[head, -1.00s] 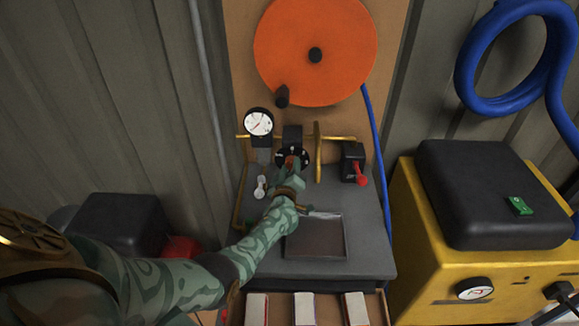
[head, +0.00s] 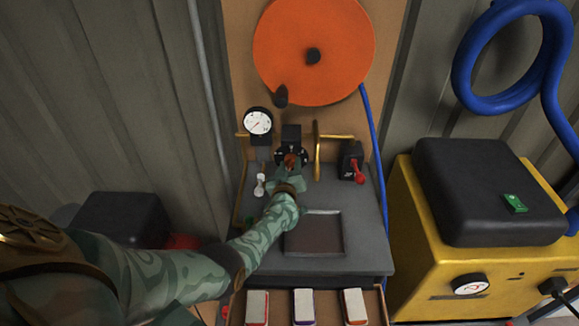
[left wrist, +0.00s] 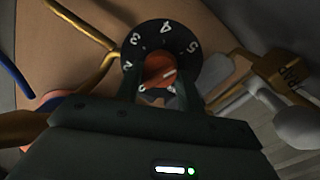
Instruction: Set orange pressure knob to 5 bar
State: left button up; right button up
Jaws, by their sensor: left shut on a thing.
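The orange pressure knob (left wrist: 160,70) sits in the middle of a black dial (left wrist: 138,52) with white numbers; 2, 3, 4 and 5 show in the left wrist view. A pale mark on the knob points toward the lower right there, and I cannot tell its exact setting. My left gripper (left wrist: 160,92) is shut on the knob, one finger on each side. In the head view the left gripper (head: 290,172) covers most of the knob (head: 291,160). A white gauge (head: 258,121) stands left of the dial, its needle too small to read. My right gripper is not in view.
A red-handled valve (head: 358,172) stands right of the dial, and a white lever (head: 260,186) stands left. A shallow tray (head: 315,252) lies on the grey bench. An orange reel (head: 313,50) hangs above. A yellow machine (head: 455,270) stands at the right.

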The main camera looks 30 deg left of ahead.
pick_arm(q)
jog(key=shift+f, duration=0.1)
jog(key=o, duration=1)
jog(key=shift+c, duration=0.2)
jog(key=p, duration=1)
send_near(290, 163)
jog(key=v, duration=0.7)
jog(key=shift+s+f, duration=0.1)
jog(key=shift+f, duration=0.35)
